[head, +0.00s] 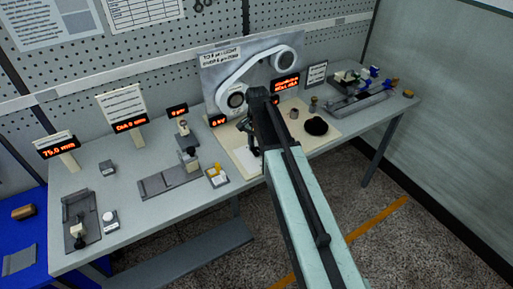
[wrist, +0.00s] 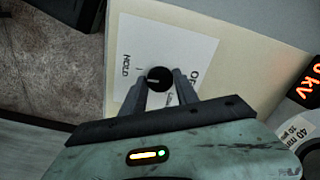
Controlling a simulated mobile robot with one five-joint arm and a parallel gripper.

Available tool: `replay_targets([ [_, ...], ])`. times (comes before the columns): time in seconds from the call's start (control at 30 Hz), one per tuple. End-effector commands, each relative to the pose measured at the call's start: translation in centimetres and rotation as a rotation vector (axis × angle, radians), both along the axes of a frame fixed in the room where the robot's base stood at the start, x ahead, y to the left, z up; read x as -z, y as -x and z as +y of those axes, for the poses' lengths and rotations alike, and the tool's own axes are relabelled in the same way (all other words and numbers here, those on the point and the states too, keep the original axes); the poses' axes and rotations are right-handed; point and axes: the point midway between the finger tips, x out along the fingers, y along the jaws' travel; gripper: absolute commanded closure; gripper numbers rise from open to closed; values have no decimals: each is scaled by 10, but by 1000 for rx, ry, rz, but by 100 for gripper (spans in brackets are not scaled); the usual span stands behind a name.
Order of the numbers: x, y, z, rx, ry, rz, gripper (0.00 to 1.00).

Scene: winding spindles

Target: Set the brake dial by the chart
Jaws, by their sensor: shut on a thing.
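A round black dial knob (wrist: 158,76) with a pale pointer mark stands on a white plate (wrist: 185,50) in the wrist view. The plate carries the word HOLD at the left and other partly hidden lettering at the right. My gripper (wrist: 160,86) is shut on the knob, one finger on each side. In the head view my gripper (head: 252,148) is over the cream board, and my arm hides the dial there. A grey panel (head: 215,75) with two lines of lettering stands behind; its small text is hard to read.
A black round object (head: 316,127) lies on the board. Fixtures stand left and right on the bench (head: 150,217).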

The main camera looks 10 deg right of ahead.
Motion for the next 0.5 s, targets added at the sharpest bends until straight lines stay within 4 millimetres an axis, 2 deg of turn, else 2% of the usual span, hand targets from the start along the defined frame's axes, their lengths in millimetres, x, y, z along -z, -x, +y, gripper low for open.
replay_targets([
  [0.5,0,0,1,-435,0,0,100],
])
